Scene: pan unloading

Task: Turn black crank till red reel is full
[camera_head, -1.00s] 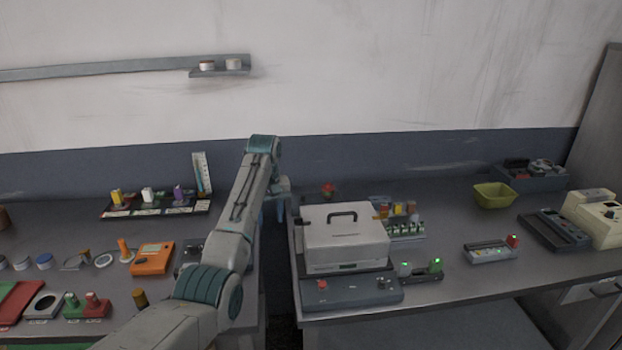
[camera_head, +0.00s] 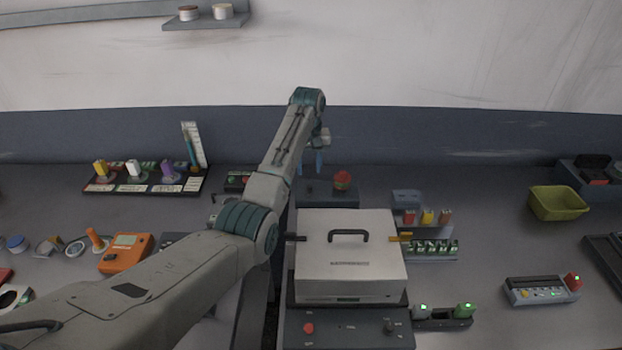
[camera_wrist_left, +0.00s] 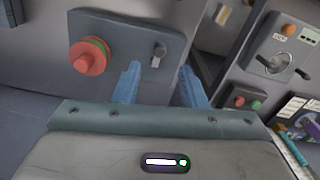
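A red reel (camera_head: 342,180) with a green edge stands on a dark box (camera_head: 345,197) at the back of the right-hand table, behind a pale case. It also shows in the left wrist view (camera_wrist_left: 88,58), on the left of the box's panel. A small dark crank-like part (camera_wrist_left: 158,54) sits on the same panel to the right of the reel; I cannot tell surely that it is the black crank. My left gripper (camera_head: 311,164) is above the box, left of the reel. In the wrist view its blue fingers (camera_wrist_left: 160,80) are apart with nothing between them. My right gripper is not in view.
The pale case (camera_head: 350,255) with a black handle stands in front of the reel box. Small coloured holders (camera_head: 428,218) are to its right. A gap separates the two tables. An orange meter (camera_head: 126,254) is on the left table, a yellow-green bin (camera_head: 558,202) on the right.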

